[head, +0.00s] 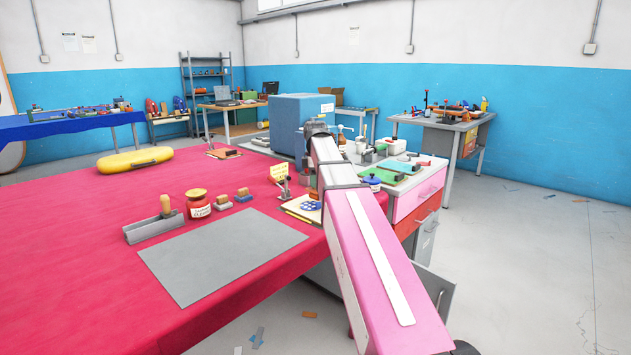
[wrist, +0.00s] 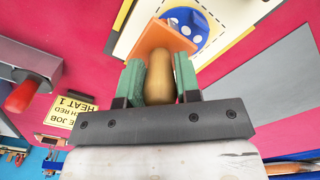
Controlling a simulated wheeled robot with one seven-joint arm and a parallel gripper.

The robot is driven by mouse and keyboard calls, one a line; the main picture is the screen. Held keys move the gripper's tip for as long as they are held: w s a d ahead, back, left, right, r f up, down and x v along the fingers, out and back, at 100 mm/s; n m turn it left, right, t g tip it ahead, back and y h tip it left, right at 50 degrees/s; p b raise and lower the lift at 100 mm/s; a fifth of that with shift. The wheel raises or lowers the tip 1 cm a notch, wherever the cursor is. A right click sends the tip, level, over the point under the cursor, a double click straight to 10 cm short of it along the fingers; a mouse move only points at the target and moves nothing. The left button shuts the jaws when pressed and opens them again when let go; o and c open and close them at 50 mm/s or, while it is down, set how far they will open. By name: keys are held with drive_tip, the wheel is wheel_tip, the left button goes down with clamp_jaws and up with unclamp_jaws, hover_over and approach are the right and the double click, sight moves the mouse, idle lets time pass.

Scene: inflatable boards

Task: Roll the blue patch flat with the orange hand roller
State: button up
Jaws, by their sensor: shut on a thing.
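My gripper (wrist: 158,78) is shut on the tan wooden handle of the orange hand roller (wrist: 163,38). Its green-lined fingers stand on either side of the handle. The roller's orange head lies beyond the fingers and covers part of the blue patch (wrist: 189,27), a round piece with white dots. I cannot tell whether the head touches it. The patch lies on a cream board with dark and yellow edging (wrist: 137,28). In the head view, the blue patch (head: 311,206) shows near the table's right edge, beside my pink arm, which hides most of the gripper and roller.
A yellow sign (head: 279,171) and a red-handled tool (wrist: 22,97) stand close to the board. A flat grey sheet (head: 222,255) lies in front. The red tabletop's left side is mostly clear.

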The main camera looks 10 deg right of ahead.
drive_tip(key=shift+f, duration=0.6)
idle(0.5)
